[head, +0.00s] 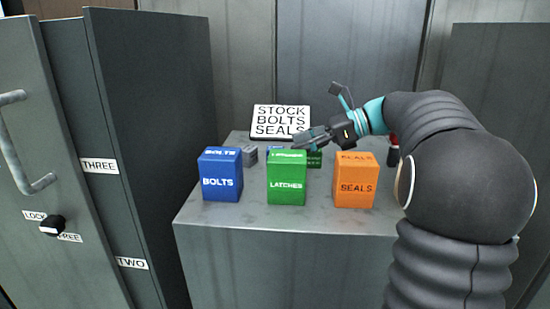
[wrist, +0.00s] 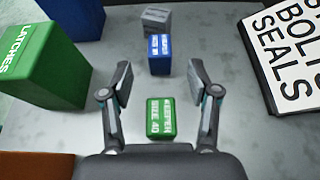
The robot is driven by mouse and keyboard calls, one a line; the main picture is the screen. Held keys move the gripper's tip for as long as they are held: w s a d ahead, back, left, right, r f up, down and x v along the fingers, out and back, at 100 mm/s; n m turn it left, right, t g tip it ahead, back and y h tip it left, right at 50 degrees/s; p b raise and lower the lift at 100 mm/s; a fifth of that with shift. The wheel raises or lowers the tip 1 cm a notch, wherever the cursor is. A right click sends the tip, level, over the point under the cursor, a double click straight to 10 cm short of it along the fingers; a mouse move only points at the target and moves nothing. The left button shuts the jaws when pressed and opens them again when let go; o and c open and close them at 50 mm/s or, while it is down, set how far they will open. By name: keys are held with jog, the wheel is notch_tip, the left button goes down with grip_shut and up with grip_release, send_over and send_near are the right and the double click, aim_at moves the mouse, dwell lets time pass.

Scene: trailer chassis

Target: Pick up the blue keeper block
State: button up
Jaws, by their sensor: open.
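A small blue block (wrist: 160,54) with a white label stands on the grey bench top, a little beyond my fingertips and roughly in line with the gap between them. Its label is too small to read. In the head view only a sliver of it (head: 275,149) shows behind the green LATCHES box. My gripper (wrist: 160,82) is open and empty, its fingers spread either side of a small green labelled block (wrist: 160,118) below, close to the palm. In the head view my gripper (head: 303,138) is above the bench behind the LATCHES box.
A small grey block (wrist: 155,19) stands just beyond the blue one. Large BOLTS (head: 221,178), LATCHES (head: 287,180) and SEALS (head: 355,184) boxes line the bench's front. A sign (head: 281,120) stands behind. A cabinet (head: 150,100) is at the left.

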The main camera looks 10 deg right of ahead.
jog(key=x, duration=0.4)
jog(key=shift+a, duration=0.1)
jog(key=shift+c, duration=0.2)
grip_shut()
